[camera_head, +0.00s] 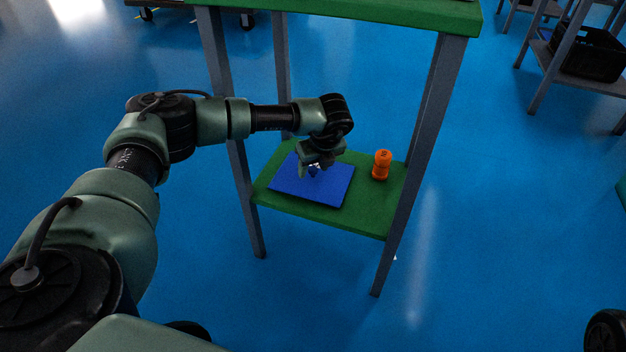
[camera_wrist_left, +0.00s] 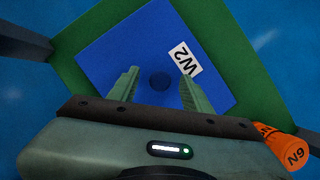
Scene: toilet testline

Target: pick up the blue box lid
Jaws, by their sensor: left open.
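The blue box lid (camera_head: 327,187) is a flat blue square lying on the green lower shelf of a small table. My left gripper (camera_head: 314,172) is over the lid, pointing down. In the left wrist view its two fingers (camera_wrist_left: 158,88) are open, one on each side of the knob in the picture. I cannot tell how far above the lid the fingertips are. My right gripper is not in view.
An orange bottle-like object (camera_head: 381,165) stands on the lower shelf (camera_head: 372,215), right of the lid. It is marked "N9" in the left wrist view (camera_wrist_left: 284,147). The green tabletop (camera_head: 350,14) is above, and grey legs (camera_head: 420,150) frame the shelf. A black crate (camera_head: 590,52) is far right.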

